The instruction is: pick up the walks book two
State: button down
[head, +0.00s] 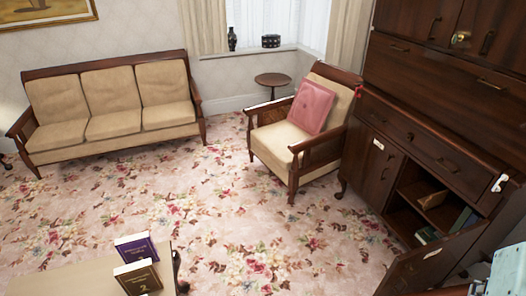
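Two books stand upright on a pale table (70,279) at the bottom left of the head view. The nearer book (140,279) is dark purple-brown with a pale page edge on top and a "2" on its cover; its title is too small to read. The other book (136,248), purple with pale lettering, stands just behind it. Their lower parts are partly hidden or cut off. My gripper cannot be made out; only a pale grey piece, probably of my arm, shows at the bottom right edge, far from the books.
A dark wooden cabinet (410,137) fills the right side, with an open lower compartment holding several books and a door swung out. An armchair (270,143) with a pink cushion (312,106), a sofa (113,118) and a small round table (272,80) stand behind. The flowered carpet between is clear.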

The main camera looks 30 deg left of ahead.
aim_at(140, 278)
jog(key=u, duration=2.8)
jog(key=i+l+u, duration=0.15)
jog(key=u, duration=0.9)
jog(key=l+u, duration=0.3)
jog(key=i+l+u, duration=0.1)
jog(key=l+u, duration=0.4)
jog(key=l, duration=0.65)
jog(key=k+l, duration=0.1)
jog(key=k, duration=0.1)
